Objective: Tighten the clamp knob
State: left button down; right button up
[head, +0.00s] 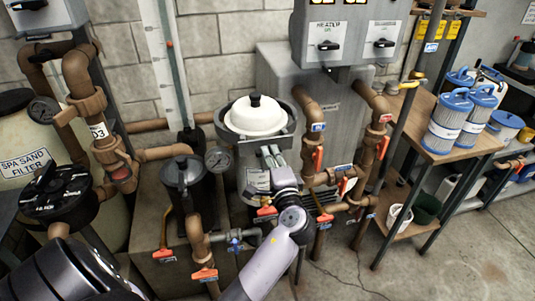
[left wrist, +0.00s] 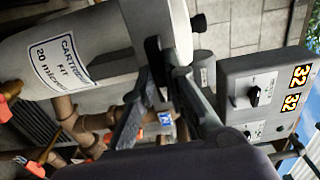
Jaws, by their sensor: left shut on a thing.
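The grey cartridge filter canister (head: 257,182) stands at the middle, with a white domed lid (head: 252,118) topped by a black knob. A grey clamp band (head: 238,137) rings its top. My left gripper (head: 270,153) reaches up to the front of this band from below. In the left wrist view the canister (left wrist: 100,40) lies sideways, with its cartridge label readable. There the left gripper's two fingers close on the dark clamp knob (left wrist: 154,58) at the band. In the head view the fingers mostly hide this knob. My right gripper is not in view.
A heater box (head: 345,30) with two dials hangs behind to the right. Brown pipes with orange valve handles (head: 318,158) crowd both sides. A pressure gauge (head: 218,159) and a pump strainer (head: 183,170) stand left. A wooden shelf (head: 430,120) holds blue-capped cartridges at right.

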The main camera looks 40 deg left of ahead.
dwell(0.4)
pick_arm(q)
jog(key=m+p, duration=2.1)
jog(key=m, duration=0.8)
jog(key=shift+p, duration=0.35)
jog(key=shift+n, duration=0.5)
jog(key=c, duration=1.5)
grip_release()
